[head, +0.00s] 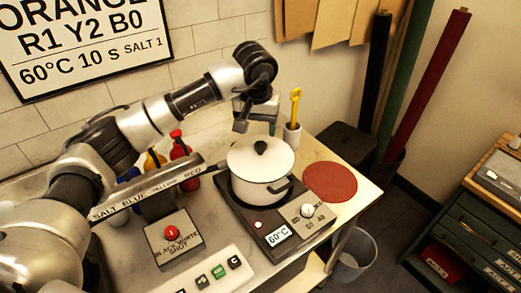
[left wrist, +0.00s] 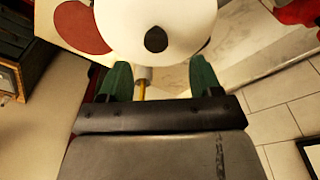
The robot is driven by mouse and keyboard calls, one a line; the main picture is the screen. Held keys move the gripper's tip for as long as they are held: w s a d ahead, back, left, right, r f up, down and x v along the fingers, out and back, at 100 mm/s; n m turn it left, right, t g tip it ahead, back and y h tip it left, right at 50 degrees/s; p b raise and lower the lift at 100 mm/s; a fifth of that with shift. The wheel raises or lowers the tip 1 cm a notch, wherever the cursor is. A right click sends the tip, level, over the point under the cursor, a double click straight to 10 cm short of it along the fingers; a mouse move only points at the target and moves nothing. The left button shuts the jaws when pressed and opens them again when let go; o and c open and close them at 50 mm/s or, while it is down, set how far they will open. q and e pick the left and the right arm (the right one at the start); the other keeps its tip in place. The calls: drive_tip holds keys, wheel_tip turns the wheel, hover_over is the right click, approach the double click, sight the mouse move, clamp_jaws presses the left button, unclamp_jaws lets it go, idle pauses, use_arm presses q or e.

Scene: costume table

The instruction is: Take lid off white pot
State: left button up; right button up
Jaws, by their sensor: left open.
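The white pot (head: 255,192) stands on a dark hot plate (head: 258,228). Its white lid (head: 243,160) with a black knob (head: 260,147) sits on it. In the left wrist view the lid (left wrist: 125,25) and its dark knob (left wrist: 156,40) show at the top, beyond the fingertips. My left gripper (head: 256,125) is open and empty, above and behind the lid in the head view, apart from the knob. Its two green-tipped fingers also show spread in the left wrist view (left wrist: 160,78). My right gripper is in neither view.
A red round mat (head: 330,182) lies right of the pot. A white cup (head: 292,134) with a yellow tool stands behind. Bottles (head: 180,146) and a labelled bar (head: 147,190) are to the left. A red-button box (head: 175,245) stands front left.

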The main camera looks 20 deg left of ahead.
sight(261, 144)
use_arm(q)
drive_tip(key=shift+f, duration=0.6)
drive_tip(key=f+p, duration=0.1)
drive_tip(key=f, duration=0.1)
drive_tip(key=w+f+p, duration=0.1)
drive_tip(key=f+p, duration=0.1)
drive_tip(key=shift+d+f, duration=0.2)
drive_tip(key=shift+f, duration=0.45)
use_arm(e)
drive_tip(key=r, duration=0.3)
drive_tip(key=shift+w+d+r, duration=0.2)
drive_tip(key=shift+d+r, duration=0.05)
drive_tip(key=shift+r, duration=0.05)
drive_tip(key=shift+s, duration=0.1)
use_arm(q)
drive_tip(key=shift+c, duration=1.3)
drive_tip(key=c, duration=0.7)
drive_tip(key=shift+c, duration=0.7)
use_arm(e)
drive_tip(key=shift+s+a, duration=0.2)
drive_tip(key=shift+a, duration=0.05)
use_arm(q)
drive_tip(key=shift+r, duration=0.1)
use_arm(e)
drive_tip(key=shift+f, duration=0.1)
